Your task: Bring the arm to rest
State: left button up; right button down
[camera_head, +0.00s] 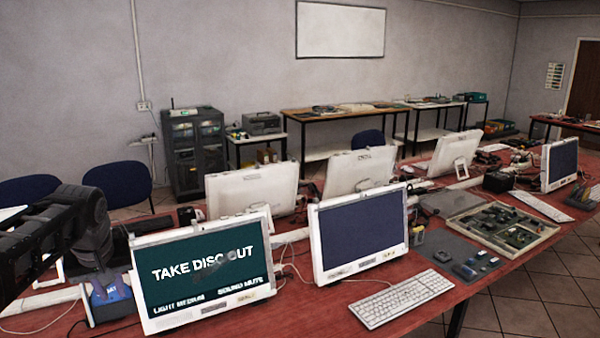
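My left arm comes in from the left edge, dark and bulky, over the left end of the red table (300,308). My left gripper (104,277) points down just left of the front-left monitor, close to a blue object (112,303) with a small label. Its fingers are dark and small here, so I cannot tell whether they are open or shut, or whether they touch the blue object. My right gripper is not in view. No cable is clearly seen in a gripper.
A monitor reading "TAKE DISC OUT" (205,275) stands beside my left gripper. A second monitor (360,235), a white keyboard (402,298) and a tray of parts (503,229) lie to the right. Thin cables run between the monitors. Blue chairs (118,183) stand behind.

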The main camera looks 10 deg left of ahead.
pick_arm(q)
jog(key=w+d+f+m+t+h, duration=0.1)
jog(key=w+d+f+m+t, duration=0.2)
jog(key=w, duration=0.4)
jog(key=d+f+h+b, duration=0.1)
jog(key=d+f, duration=0.5)
jog(key=f, duration=0.3)
jog(key=d+f+m+h+b, duration=0.1)
jog(key=d+f, duration=0.5)
jog(key=f, duration=0.3)
jog(key=d+f+h+b, duration=0.1)
jog(key=d+f, duration=0.5)
jog(key=f, duration=0.3)
jog(key=shift+w+d+f+m+h+b, duration=0.1)
jog(key=shift+d+f+m+h+b, duration=0.05)
jog(key=shift+d+m+h+b, duration=0.2)
jog(key=s+d+f+g+b, duration=0.2)
jog(key=s+d+f, duration=0.4)
jog(key=s+f, duration=0.2)
jog(key=s+d+f+g+h+b, duration=0.1)
jog(key=s+d+f+g+b, duration=0.1)
jog(key=s+d+f, duration=0.4)
jog(key=s+d+f+g+h+b, duration=0.1)
jog(key=s+d+f, duration=0.4)
jog(key=s+f, duration=0.7)
jog(key=s+m+g+b, duration=0.1)
jog(key=s, duration=0.2)
jog(key=shift+s+d+f, duration=0.15)
jog(key=shift+s+d, duration=0.1)
jog(key=shift+d, duration=0.15)
